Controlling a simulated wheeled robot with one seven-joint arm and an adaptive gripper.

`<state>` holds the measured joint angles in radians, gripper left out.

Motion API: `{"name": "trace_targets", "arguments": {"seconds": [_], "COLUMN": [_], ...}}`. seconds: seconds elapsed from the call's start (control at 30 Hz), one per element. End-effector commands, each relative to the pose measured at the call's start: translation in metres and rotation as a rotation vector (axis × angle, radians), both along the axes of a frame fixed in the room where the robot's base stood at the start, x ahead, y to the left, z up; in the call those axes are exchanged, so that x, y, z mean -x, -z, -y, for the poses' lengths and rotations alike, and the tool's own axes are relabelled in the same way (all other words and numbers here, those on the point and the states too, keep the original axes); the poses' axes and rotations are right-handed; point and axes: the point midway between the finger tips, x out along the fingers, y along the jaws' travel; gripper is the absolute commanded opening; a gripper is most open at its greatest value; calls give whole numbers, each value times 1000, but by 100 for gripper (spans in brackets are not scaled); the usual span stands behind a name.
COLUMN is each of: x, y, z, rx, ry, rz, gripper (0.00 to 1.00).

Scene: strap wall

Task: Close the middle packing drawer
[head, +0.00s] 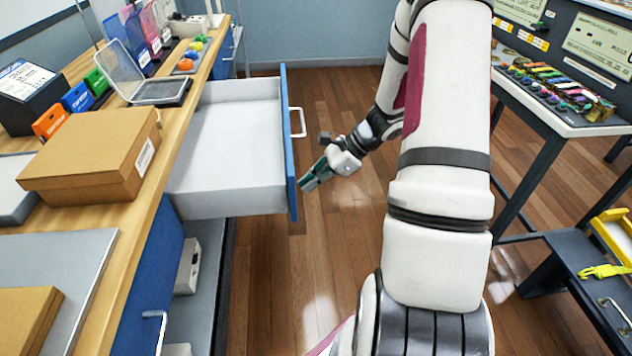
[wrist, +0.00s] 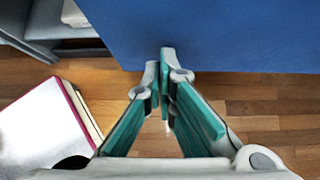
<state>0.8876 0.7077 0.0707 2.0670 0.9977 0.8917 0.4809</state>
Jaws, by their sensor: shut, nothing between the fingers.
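A drawer with a pale grey inside and a blue front (head: 289,150) stands pulled well out of the wooden bench on the left. It lies between two other blue fronts along the bench, and it looks empty. Its pale handle (head: 299,122) is on the outer face. My gripper (head: 304,185) is shut and empty, with its green fingers pointing at the near part of the front, below and nearer than the handle. In the wrist view the fingertips (wrist: 160,62) overlap the lower part of the blue front (wrist: 215,35). I cannot tell whether they touch it.
A brown box (head: 90,155) and a clear-lidded case (head: 160,92) stand on the bench (head: 150,205). A nearer blue front (head: 145,285) has its own handle. A table (head: 545,110) with small coloured items stands on the right.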

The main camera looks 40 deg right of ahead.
Motion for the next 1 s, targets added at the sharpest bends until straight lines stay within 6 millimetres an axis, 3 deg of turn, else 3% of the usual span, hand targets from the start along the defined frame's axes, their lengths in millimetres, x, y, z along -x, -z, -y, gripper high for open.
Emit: {"name": "trace_targets", "arguments": {"seconds": [0.27, 0.47, 0.67, 1.0], "x": [-1, -10, -31, -83], "y": [0, 0, 1, 1], "z": [-1, -14, -47, -125], "rx": [0, 0, -1, -1], "ry": [-1, -4, -7, -8], "rz": [1, 1, 1, 2], "gripper": [0, 0, 0, 0]}}
